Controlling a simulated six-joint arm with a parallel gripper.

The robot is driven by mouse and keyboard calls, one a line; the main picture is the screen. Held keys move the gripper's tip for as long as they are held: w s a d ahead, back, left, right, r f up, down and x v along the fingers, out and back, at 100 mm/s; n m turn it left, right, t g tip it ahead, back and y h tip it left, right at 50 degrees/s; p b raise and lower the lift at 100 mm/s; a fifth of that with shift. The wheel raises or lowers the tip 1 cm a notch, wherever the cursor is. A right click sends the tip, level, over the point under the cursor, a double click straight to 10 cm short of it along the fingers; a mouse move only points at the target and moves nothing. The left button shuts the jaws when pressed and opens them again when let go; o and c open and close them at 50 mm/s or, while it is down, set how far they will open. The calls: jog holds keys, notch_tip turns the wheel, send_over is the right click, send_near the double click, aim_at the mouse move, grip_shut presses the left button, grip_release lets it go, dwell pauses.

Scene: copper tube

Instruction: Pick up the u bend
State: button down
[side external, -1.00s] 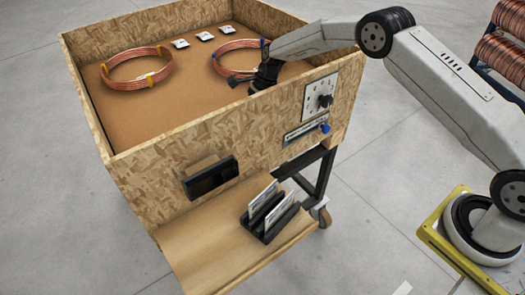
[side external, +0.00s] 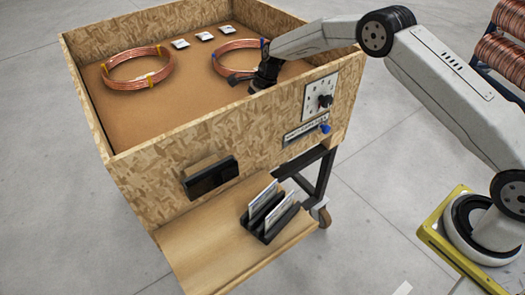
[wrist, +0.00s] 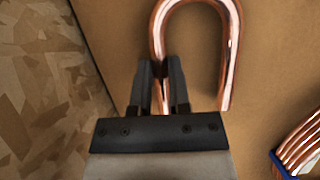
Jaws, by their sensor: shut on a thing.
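The u bend (wrist: 232,50) is a shiny copper tube bent into a U, seen in the wrist view with its curve at the top. My gripper (wrist: 161,75) is shut on one leg of it, the left one in that view, with a dark finger on each side. The other leg is free, to the right of the fingers. In the side external view my gripper (side external: 256,84) is low inside the wooden box near its front wall, and I cannot make out the u bend there.
Two copper coils (side external: 138,68) lie on the floor of the wooden box (side external: 220,150); the right one (wrist: 304,150) is close to my gripper. Small white cards (side external: 204,36) lie at the back. The box's wall (wrist: 45,90) is near my gripper's left in the wrist view.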

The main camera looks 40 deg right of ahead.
notch_tip(320, 180, up, 10)
dwell(0.5)
dwell(0.5)
